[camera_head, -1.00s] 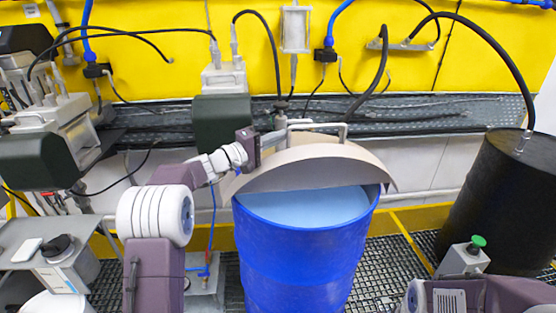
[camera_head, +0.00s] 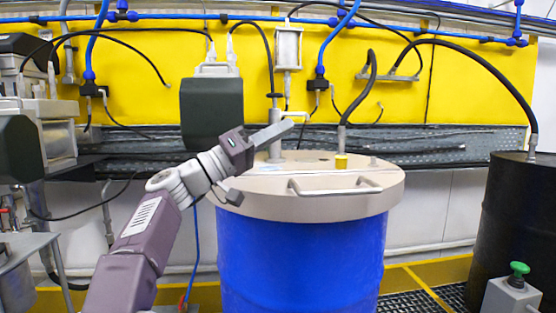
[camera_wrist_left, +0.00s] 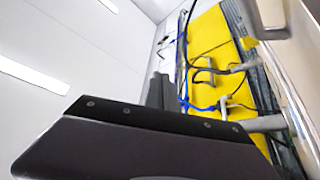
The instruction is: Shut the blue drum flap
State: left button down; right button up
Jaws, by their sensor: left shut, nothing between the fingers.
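The blue drum (camera_head: 300,262) stands in the middle of the head view, with its opening covered. Its beige flap (camera_head: 350,205), the front part of the round lid, lies level on the rim with its pale bar handle (camera_head: 340,186) on top. My left gripper (camera_head: 284,131) is shut and empty, above the back left of the lid and apart from the handle. In the left wrist view the handle (camera_wrist_left: 266,18) and a part of the beige flap (camera_wrist_left: 296,50) show at the upper right. My right gripper is in neither view.
A yellow cap (camera_head: 341,162) and an upright pipe (camera_head: 275,130) stand on the lid's back part. A black drum (camera_head: 512,215) stands at the right, behind a green button box (camera_head: 515,290). A dark motor housing (camera_head: 212,108) hangs behind my left arm.

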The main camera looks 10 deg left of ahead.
aim_at(284, 189)
pick_arm(q)
jog(key=shift+s+d+f+m+g+h+b, duration=0.25)
jog(key=shift+s+f+m+g+h+b, duration=0.5)
jog(key=shift+f+m+b, duration=1.25)
jog(key=shift+s+d+f+m+g+h+b, duration=0.2)
jog(key=shift+s+f+m+g+h+b, duration=0.55)
jog(key=shift+f+b, duration=1.4)
jog(key=shift+s+d+f+m+g+h+b, duration=0.35)
jog(key=shift+s+f+m+g+b, duration=0.55)
jog(key=shift+f+m+b, duration=1.25)
jog(key=shift+w+r+n+b, duration=0.1)
jog(key=shift+r+n+b, duration=0.2)
jog(key=shift+r+b, duration=0.3)
